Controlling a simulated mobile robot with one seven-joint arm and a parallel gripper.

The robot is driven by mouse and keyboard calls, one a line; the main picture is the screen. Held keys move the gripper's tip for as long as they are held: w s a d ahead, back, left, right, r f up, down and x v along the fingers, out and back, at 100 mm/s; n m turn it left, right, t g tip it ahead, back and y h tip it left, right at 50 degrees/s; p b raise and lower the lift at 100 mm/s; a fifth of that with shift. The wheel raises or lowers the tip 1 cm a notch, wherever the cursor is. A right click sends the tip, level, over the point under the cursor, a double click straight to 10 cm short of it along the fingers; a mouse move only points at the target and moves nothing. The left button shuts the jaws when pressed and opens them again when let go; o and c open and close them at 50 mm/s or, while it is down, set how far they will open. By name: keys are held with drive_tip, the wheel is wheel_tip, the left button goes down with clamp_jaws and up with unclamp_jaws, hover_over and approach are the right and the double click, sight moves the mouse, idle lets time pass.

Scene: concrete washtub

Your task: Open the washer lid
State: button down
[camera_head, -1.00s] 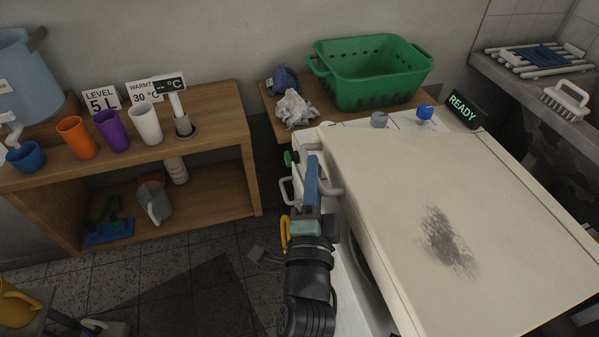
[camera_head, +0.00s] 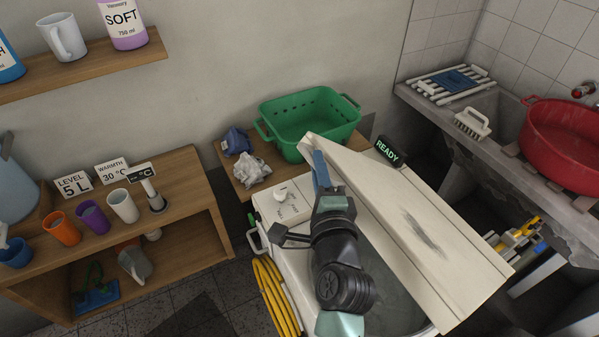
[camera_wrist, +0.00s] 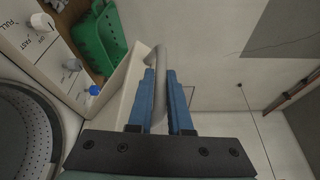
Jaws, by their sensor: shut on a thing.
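The washer's cream lid (camera_head: 385,210) is raised at a slant, with its left edge lifted and a dark smudge on its top. Below it the grey tub opening (camera_head: 395,285) shows in the head view. My gripper (camera_head: 320,165) is at the lid's raised left edge. In the wrist view my gripper (camera_wrist: 162,85) has its blue fingers shut on the grey lid handle (camera_wrist: 158,62). The perforated drum (camera_wrist: 38,140) shows at the left there. In the head view the handle is hidden behind my fingers.
A green basket (camera_head: 310,122) and crumpled cloths (camera_head: 252,168) sit on a wooden stand (camera_head: 225,158) behind the washer. A yellow hose (camera_head: 274,295) hangs at its left side. A concrete sink (camera_head: 450,118) with a red basin (camera_head: 565,135) stands right.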

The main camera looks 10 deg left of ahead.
drive_tip(key=w+d+r+m+g+p, duration=0.1)
drive_tip(key=w+d+r+m+p, duration=0.1)
drive_tip(key=w+d+r+p, duration=0.2)
drive_tip(key=w+d+r+m+p, duration=0.2)
drive_tip(key=w+d+r+p, duration=0.3)
drive_tip(key=d+r, duration=0.4)
drive_tip(key=shift+w+d+r+g+p, duration=0.3)
drive_tip(key=shift+w+d+r+g, duration=0.1)
drive_tip(key=shift+d, duration=0.25)
drive_tip(key=shift+f, duration=0.1)
drive_tip(key=c, duration=0.8)
unclamp_jaws()
drive_tip(key=shift+c, duration=0.2)
drive_tip(key=shift+s, duration=0.15)
drive_tip(key=b+v, duration=0.3)
drive_tip(key=v, duration=0.9)
drive_tip(key=shift+s+d, duration=0.3)
drive_tip(key=shift+s, duration=0.05)
